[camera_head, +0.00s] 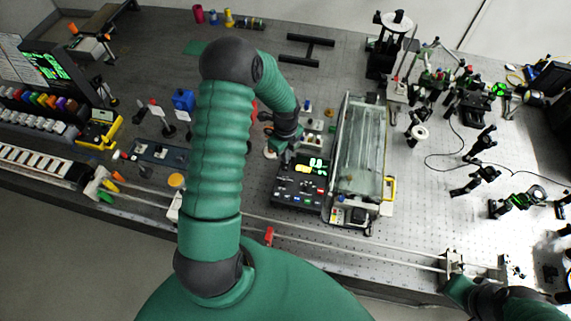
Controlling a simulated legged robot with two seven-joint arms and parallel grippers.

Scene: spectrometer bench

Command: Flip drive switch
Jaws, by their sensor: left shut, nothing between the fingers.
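A dark control box (289,198) with lit green and yellow readouts and rows of small coloured buttons or switches sits mid-bench. I cannot tell which small part on it is the drive switch. My left arm rises from the bottom, bends at the top and comes down to the box. My left gripper (279,153) is shut and empty, at the box's far left edge. Its fingertips are small and partly hidden, so I cannot tell whether they touch the box. Part of my right arm shows at the bottom right, but its gripper is not visible.
A glass-sided tank (361,150) with a yellow handle stands right beside the box. A long rail (340,252) runs along the bench's front. Optical mounts and a looping black cable crowd the right.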

